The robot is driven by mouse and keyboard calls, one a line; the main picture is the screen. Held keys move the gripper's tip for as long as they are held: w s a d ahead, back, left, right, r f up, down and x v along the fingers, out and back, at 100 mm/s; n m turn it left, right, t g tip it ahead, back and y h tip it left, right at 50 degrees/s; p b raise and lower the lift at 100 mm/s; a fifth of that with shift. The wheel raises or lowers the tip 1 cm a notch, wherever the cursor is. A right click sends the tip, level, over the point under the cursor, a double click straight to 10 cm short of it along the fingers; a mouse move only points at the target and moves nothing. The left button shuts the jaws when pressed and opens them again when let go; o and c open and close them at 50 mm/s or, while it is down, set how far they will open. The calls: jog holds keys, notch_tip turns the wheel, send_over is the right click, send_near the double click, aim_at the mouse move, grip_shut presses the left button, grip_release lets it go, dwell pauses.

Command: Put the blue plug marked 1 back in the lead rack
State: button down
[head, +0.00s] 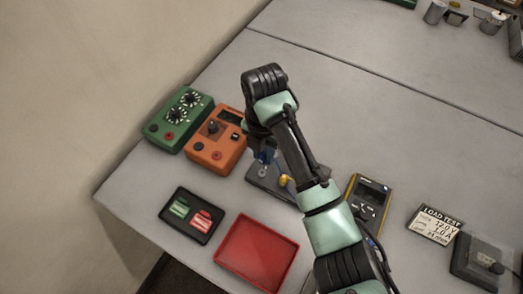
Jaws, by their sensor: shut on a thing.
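My gripper (261,149) points down above the back left part of a dark grey rack (262,185), beside the orange box. It is shut on a small blue plug (265,158), of which only a bit shows below the jaws. The mark on the plug cannot be read. A yellow plug (285,180) stands on the rack, to the right and in front of the blue one. My arm covers the rack's back right part. I cannot tell whether the blue plug touches the rack.
An orange box (206,158) and a green box (168,134) stand left of my gripper. A black tray (177,227) with green and red pieces and an empty red tray (257,252) lie in front. A yellow-edged meter (369,192), a load-test card (435,225) and a grey block (478,262) are right.

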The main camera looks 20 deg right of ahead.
aim_at(262, 153)
jog(key=shift+f, duration=0.15)
notch_tip(262, 153, down, 6)
jog(key=b, duration=0.5)
jog(key=shift+r, duration=0.2)
jog(key=shift+p, duration=0.5)
dwell(1.7)
jog(key=shift+f, duration=0.25)
dwell(0.4)
jog(key=c, duration=0.6)
grip_release()
notch_tip(262, 153, up, 13)
jog(key=shift+p, duration=1.05)
